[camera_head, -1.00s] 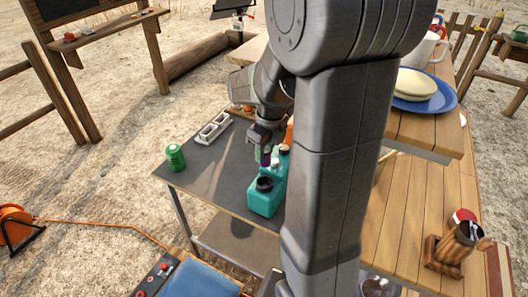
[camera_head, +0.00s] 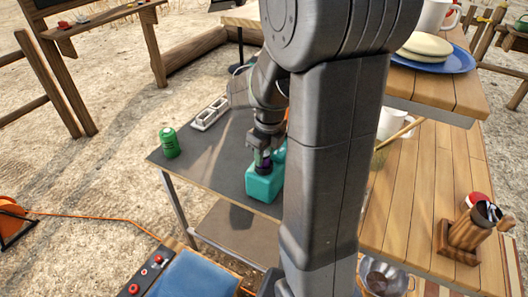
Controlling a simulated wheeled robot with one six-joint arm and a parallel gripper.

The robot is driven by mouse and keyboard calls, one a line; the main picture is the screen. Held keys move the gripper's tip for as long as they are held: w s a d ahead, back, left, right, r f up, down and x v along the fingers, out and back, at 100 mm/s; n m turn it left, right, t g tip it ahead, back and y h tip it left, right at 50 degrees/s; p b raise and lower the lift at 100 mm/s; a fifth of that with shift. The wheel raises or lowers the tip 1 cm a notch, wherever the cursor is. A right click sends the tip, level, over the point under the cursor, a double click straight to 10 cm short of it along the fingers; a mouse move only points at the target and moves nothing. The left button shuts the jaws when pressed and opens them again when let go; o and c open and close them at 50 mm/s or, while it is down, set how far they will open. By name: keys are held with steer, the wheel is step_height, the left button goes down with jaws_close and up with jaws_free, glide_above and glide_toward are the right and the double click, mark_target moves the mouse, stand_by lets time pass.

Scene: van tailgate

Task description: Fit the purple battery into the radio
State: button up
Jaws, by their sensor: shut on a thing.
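The teal radio (camera_head: 264,188) stands on the grey table, near its front edge and left of my arm. My gripper (camera_head: 263,157) points down right over the radio's dark round opening. It is shut on the purple battery (camera_head: 263,164), of which only a small dark purple part shows between the fingers. The battery's lower end is at the opening; I cannot tell whether it is inside or just above it. My arm hides the right part of the radio's surroundings.
A green can-shaped battery (camera_head: 170,143) stands at the left of the grey table (camera_head: 211,160). A pale slotted holder (camera_head: 209,113) lies behind it. A wooden counter (camera_head: 428,190) with plates and cups fills the right. The table's left middle is clear.

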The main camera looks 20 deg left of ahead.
steer(key=shift+f, duration=0.1)
steer(key=o, duration=1.1)
steer(key=shift+o, duration=0.2)
steer(key=r, duration=0.5)
steer(key=d+r, duration=0.1)
steer(key=r, duration=0.1)
steer(key=shift+s+r+p, duration=0.1)
steer(key=shift+r+p, duration=0.1)
steer(key=shift+p, duration=0.1)
steer(key=shift+f, duration=0.1)
steer(key=f, duration=0.4)
steer(key=a+f, duration=0.1)
steer(key=f, duration=0.1)
steer(key=shift+f+b, duration=0.35)
steer(key=shift+r+p, duration=0.1)
steer(key=shift+p, duration=0.25)
step_height(320, 180, up, 5)
steer(key=p, duration=0.4)
steer(key=shift+f, duration=0.2)
